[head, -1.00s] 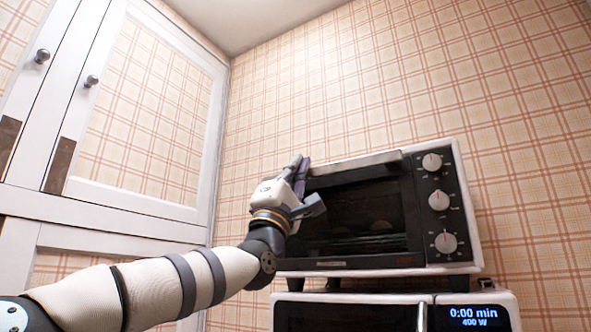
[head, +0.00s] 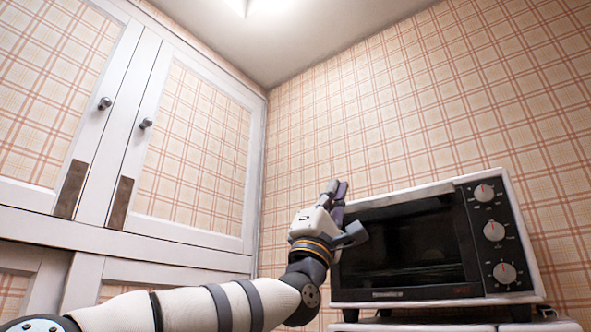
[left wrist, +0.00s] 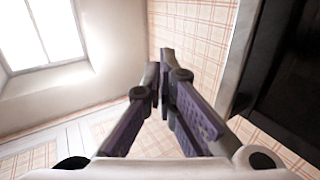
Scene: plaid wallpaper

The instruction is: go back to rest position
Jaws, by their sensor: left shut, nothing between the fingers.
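My left gripper (head: 335,190) is raised at the left front edge of the toaster oven (head: 420,240), its fingers pointing up. In the left wrist view its two purple-padded fingers (left wrist: 163,75) are together with nothing between them. The oven's dark glass door (head: 405,245) is shut, and part of its left side is behind the gripper. In the left wrist view the oven's dark front (left wrist: 290,75) is at the right, apart from the fingers. My right gripper is not in any view.
White cabinets with plaid panels (head: 190,150) and round knobs stand at the left. The oven sits on another white appliance (head: 450,327), barely visible at the bottom edge. Plaid wall is behind. Above the gripper is free room. A bright window (left wrist: 40,35) shows in the wrist view.

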